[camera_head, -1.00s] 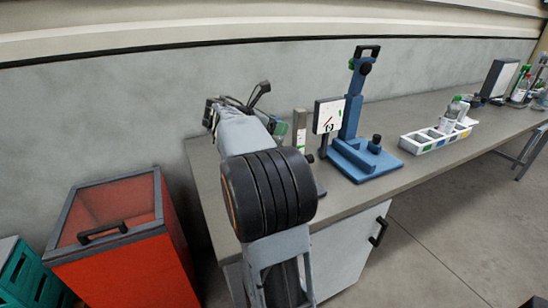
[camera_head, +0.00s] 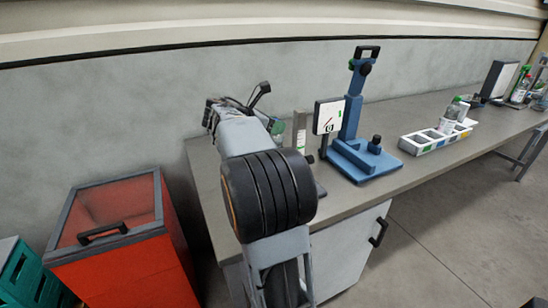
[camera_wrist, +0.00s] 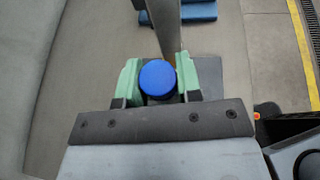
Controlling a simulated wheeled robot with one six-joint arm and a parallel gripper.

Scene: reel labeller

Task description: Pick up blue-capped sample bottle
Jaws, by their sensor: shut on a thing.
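The blue-capped sample bottle shows in the wrist view as a round blue cap (camera_wrist: 158,79) seen from above. My gripper (camera_wrist: 158,82) has its two green fingers on either side of the cap and is shut on the bottle. The bottle's body below the cap is hidden in that view, so I cannot tell whether it touches the bench. In the head view my own arm covers most of the gripper and the bottle.
A blue stand (camera_head: 366,155) with a dial display (camera_head: 328,116) stands on the grey bench (camera_head: 400,187). A white compartment rack (camera_head: 432,143) holding a bottle is farther right. A red bin (camera_head: 125,265) stands left of the bench.

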